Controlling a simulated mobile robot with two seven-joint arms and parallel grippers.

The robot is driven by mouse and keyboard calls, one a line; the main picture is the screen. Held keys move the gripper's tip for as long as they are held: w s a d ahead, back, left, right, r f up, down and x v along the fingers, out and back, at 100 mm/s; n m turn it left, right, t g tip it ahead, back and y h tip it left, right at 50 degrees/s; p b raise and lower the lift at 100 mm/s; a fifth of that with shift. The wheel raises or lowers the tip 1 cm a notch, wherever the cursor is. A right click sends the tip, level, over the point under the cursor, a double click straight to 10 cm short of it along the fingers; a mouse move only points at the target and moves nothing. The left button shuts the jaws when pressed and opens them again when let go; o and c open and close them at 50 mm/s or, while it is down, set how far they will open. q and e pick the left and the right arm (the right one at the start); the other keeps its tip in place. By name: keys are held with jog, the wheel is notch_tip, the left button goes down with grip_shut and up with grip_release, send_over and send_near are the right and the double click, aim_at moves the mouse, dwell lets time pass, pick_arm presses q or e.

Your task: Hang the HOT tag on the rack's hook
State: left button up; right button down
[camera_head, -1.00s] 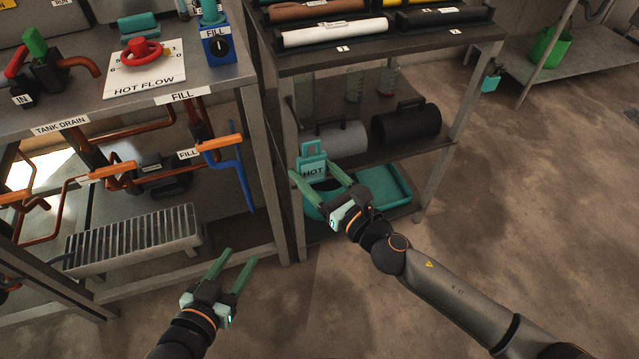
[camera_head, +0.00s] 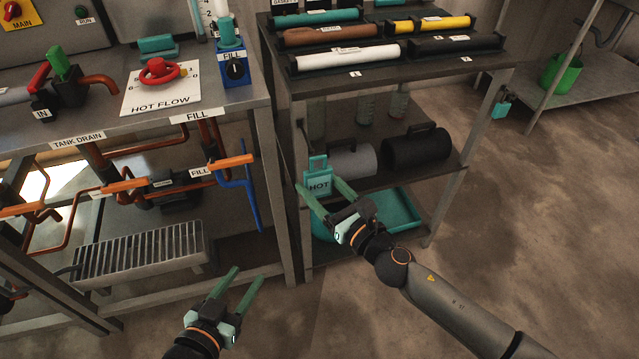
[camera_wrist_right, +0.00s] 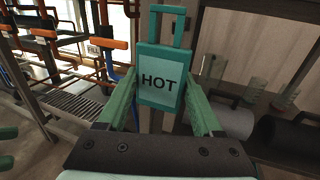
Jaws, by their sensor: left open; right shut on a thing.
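The teal HOT tag (camera_head: 318,186) has a loop handle on top and black lettering on a paler face. My right gripper (camera_head: 320,188) is shut on it, one green finger on each side. In the right wrist view the tag (camera_wrist_right: 160,78) is upright, its lettering facing the camera. In the head view it appears in front of the dark rack (camera_head: 385,83), near its front-left post. I cannot make out the rack's hook for certain. My left gripper (camera_head: 247,277) is open and empty, low in front of the pipe bench.
The pipe bench (camera_head: 95,128) stands left of the rack, with a blue lever (camera_head: 249,195) near the tag. Grey (camera_head: 352,160) and black (camera_head: 415,150) cylinders lie on the middle shelf. A teal tray (camera_head: 400,210) is below. A teal object (camera_head: 501,108) hangs at the rack's right side. Right-hand floor is clear.

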aim_at(306, 137)
jog(key=shift+w+a, duration=0.25)
jog(key=shift+w, duration=0.45)
jog(key=shift+w+a, duration=0.2)
jog(key=shift+w, duration=0.45)
jog(key=shift+w+a+b, duration=0.25)
jog(key=shift+w+b, duration=0.05)
jog(key=shift+w, duration=0.5)
jog(key=shift+w+a+b, duration=0.25)
jog(key=shift+w+b, duration=0.1)
jog(key=shift+w, duration=0.45)
jog(key=shift+w+a+b, duration=0.25)
jog(key=shift+w+b, duration=0.05)
jog(key=shift+w, duration=0.5)
jog(key=shift+f, duration=0.15)
jog(key=shift+f+b, duration=0.5)
jog(key=shift+b, duration=0.15)
grip_release()
